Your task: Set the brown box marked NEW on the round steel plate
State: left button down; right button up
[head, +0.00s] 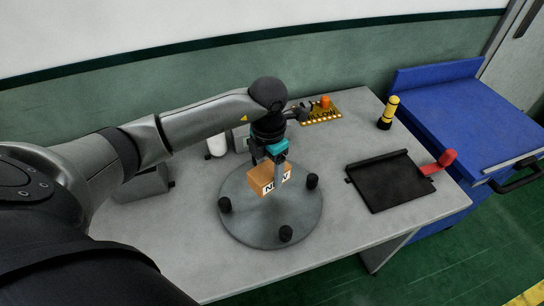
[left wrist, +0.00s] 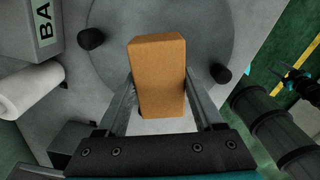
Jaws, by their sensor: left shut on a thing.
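The brown box marked NEW (head: 267,178) is in my left gripper (head: 268,172), whose two fingers are shut on its sides. In the left wrist view the box (left wrist: 158,75) sits between the fingers (left wrist: 160,105). The round steel plate (head: 262,228) lies on the grey table under the box, with black knobs around its rim. The box is over the middle of the plate. I cannot tell whether its underside touches the plate. The plate also shows behind the box in the left wrist view (left wrist: 120,65). A dark part at the right edge there may be my right gripper, too unclear to read.
A yellow-and-black cylinder (head: 388,113) and a yellow board (head: 320,115) stand behind. A white roll (head: 217,146) is back left. A blue bench (head: 440,110) adjoins on the right.

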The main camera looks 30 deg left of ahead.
pick_arm(q)
jog(key=shift+w+d, duration=0.1)
jog(key=shift+w, duration=0.05)
jog(key=shift+f, duration=0.2)
jog(key=b, duration=0.4)
send_over(270, 197)
notch_tip(270, 197, down, 5)
jog(key=shift+w+r, duration=0.1)
jog(key=shift+f+b, duration=0.45)
pick_arm(e)
jog(key=shift+s+a+f, duration=0.1)
jog(key=shift+f, duration=1.1)
jog(key=shift+s+a+f, duration=0.1)
jog(key=shift+f, duration=1.1)
pick_arm(q)
jog(key=shift+f+b, duration=0.4)
jog(key=shift+f, duration=0.05)
pick_arm(e)
jog(key=shift+f, duration=0.4)
pick_arm(q)
grip_release()
jog(key=shift+f, duration=0.1)
